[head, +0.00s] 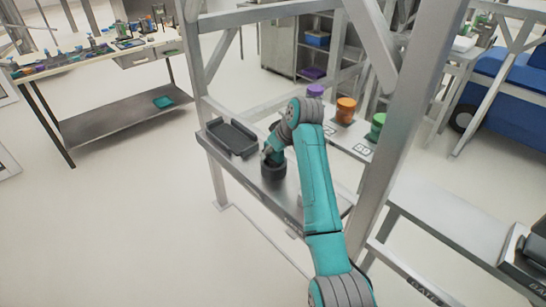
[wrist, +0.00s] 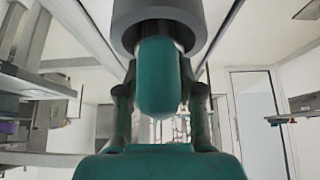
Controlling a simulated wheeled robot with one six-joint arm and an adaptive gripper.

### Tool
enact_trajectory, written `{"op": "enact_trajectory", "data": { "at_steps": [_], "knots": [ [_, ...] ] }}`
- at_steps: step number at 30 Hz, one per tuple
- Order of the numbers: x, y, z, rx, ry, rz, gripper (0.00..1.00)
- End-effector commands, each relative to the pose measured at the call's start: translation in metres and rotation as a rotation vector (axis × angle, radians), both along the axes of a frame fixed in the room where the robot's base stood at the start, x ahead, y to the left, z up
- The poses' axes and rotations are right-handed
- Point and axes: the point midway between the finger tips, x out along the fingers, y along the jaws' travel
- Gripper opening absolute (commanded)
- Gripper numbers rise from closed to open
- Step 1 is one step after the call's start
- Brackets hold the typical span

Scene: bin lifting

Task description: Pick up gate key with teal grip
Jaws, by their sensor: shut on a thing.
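The teal grip (wrist: 158,75) of the key is a rounded capsule between the two fingers of my gripper (wrist: 160,95) in the wrist view. The fingers are shut on it from both sides. A dark grey cylinder (wrist: 160,14) is right at the grip's far end. In the head view my gripper (head: 271,153) is at the top of a dark round holder (head: 273,171) on the metal bench (head: 262,192). The key itself is hidden there by my gripper. I cannot tell whether its lower part is inside the holder.
A black tray (head: 232,138) lies left of the holder. Purple (head: 315,90), orange (head: 345,110) and green (head: 376,127) containers stand behind my arm. Metal frame posts (head: 400,130) rise close to the bench. A cluttered table (head: 95,60) stands at the far left, with open floor between.

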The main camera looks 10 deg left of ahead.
Motion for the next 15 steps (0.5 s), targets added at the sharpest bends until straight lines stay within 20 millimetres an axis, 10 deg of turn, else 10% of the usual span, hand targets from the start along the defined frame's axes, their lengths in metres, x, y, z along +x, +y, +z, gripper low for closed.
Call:
{"op": "enact_trajectory", "data": {
  "at_steps": [15],
  "knots": [
    [0.001, 0.0, 0.071, 0.001, -0.004, 0.0, 0.0]
  ]
}}
